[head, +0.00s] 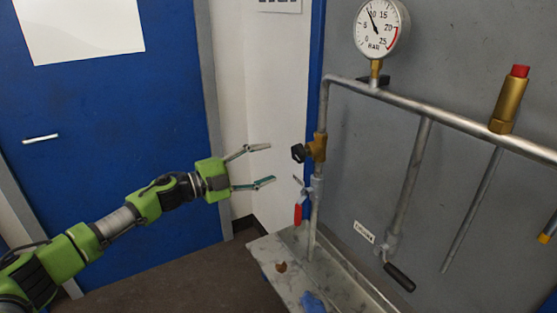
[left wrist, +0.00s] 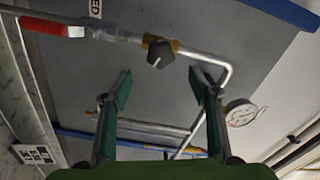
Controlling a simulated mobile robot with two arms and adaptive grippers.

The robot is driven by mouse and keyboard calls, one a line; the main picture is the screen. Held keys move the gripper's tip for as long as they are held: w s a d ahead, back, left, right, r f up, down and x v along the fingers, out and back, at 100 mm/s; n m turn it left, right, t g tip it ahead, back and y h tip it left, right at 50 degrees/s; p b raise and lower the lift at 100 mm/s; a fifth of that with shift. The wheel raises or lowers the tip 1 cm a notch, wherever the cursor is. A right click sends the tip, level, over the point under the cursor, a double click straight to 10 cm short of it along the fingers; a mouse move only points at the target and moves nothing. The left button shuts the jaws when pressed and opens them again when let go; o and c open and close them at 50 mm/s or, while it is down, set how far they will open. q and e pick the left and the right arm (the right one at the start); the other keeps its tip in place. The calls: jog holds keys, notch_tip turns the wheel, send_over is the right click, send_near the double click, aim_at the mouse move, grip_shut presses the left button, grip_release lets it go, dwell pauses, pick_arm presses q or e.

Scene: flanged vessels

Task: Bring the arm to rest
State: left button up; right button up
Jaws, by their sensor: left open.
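My left arm comes in from the left in the head view, stretched out to the right. Its left gripper (head: 262,165) is open and empty, with its fingers pointing at the piping and a gap before the pipe. In the left wrist view the two fingers of the left gripper (left wrist: 165,90) are spread apart with nothing between them. The black-knobbed brass valve (head: 316,147) on the upright pipe is to the right of the fingertips; the valve's black knob (left wrist: 160,54) shows ahead of the fingers in the wrist view. My right gripper is not in view.
A pressure gauge (head: 381,27) stands on the horizontal pipe (head: 435,107). A red-handled valve (head: 298,214) is low on the upright pipe. A red-capped brass fitting (head: 509,100) is at right. A ledge (head: 270,255) holds a blue item (head: 313,302). A blue door (head: 100,120) is behind my arm.

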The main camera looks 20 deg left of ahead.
pick_arm(q)
jog(key=shift+s+a, duration=0.3)
jog(key=shift+s, duration=0.15)
